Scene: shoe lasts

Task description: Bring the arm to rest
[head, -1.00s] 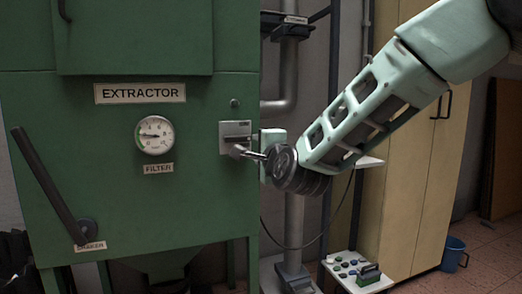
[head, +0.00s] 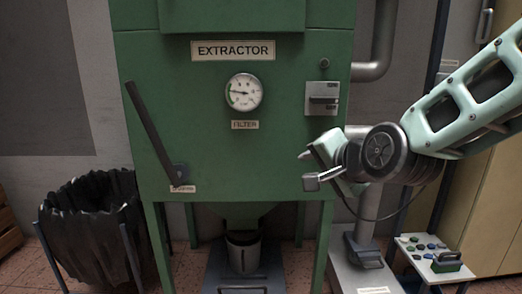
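My gripper (head: 309,170) is in the head view, right of the middle, in front of the lower right edge of the green extractor (head: 170,90). Its two fingers stand apart, with nothing seen between them. My pale green arm comes in from the right edge and reaches left. The gripper hangs below the extractor's switch box (head: 321,98) and appears clear of it. The switch box has a dark lever lying level across its front.
A slanted shaker handle (head: 152,130) and a gauge (head: 244,92) are on the extractor. A bin (head: 243,253) stands under its hopper. A black-lined sack holder (head: 90,225) is at left. A small table with coloured buttons (head: 424,246) and a beige cabinet are at right.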

